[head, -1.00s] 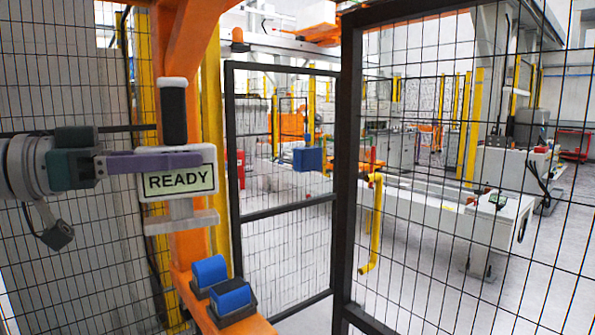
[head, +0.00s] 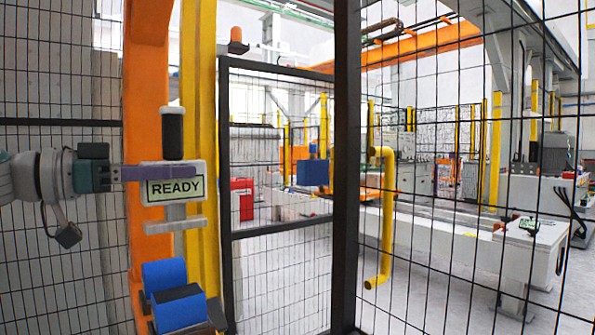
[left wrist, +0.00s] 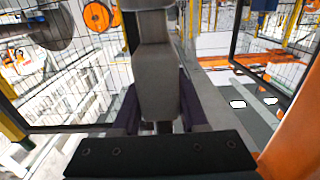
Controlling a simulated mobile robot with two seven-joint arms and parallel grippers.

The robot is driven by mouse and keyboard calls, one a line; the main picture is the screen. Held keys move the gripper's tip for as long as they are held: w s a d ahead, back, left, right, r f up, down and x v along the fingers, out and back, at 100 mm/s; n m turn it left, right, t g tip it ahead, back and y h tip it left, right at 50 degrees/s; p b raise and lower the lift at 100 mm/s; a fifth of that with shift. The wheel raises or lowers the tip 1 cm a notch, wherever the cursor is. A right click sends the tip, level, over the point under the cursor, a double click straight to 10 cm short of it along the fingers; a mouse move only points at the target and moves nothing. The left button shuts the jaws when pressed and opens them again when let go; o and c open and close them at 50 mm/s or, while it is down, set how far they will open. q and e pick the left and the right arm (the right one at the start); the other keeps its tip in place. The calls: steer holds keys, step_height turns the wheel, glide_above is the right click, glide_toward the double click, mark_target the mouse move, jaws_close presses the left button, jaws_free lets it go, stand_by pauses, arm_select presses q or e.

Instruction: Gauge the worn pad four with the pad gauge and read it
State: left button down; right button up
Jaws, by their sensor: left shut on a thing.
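My left gripper (head: 148,172) comes in from the left and is shut on the pad gauge (head: 173,217). The gauge is a light grey block with a black-gripped handle on top and a flat foot below, held upright. Its display reads READY. In the left wrist view the gauge's grey body (left wrist: 158,85) stands between the purple fingers of the gripper. No worn pad can be made out. My right gripper is not in view.
An orange post (head: 146,90) stands right behind the gauge, beside a yellow post (head: 200,110). A dark-framed mesh fence (head: 345,150) and a yellow bent pipe (head: 386,220) stand to the right. Grey floor and long white machinery (head: 430,245) lie beyond the mesh.

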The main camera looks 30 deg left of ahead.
mark_target(165, 209)
arm_select(q)
steer(key=shift+s, duration=0.25)
steer(key=shift+f+b, duration=0.95)
steer(key=shift+f, duration=1.85)
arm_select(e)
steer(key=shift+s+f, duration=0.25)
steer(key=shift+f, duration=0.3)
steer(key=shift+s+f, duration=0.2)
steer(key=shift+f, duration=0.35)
arm_select(q)
steer(key=shift+p, duration=0.75)
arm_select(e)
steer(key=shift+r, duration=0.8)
arm_select(q)
steer(key=shift+f+b, duration=1.55)
steer(key=shift+f, duration=0.75)
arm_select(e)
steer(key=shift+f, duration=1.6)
arm_select(q)
step_height(165, 209, up, 9)
steer(key=p, duration=1)
steer(key=shift+r, duration=0.1)
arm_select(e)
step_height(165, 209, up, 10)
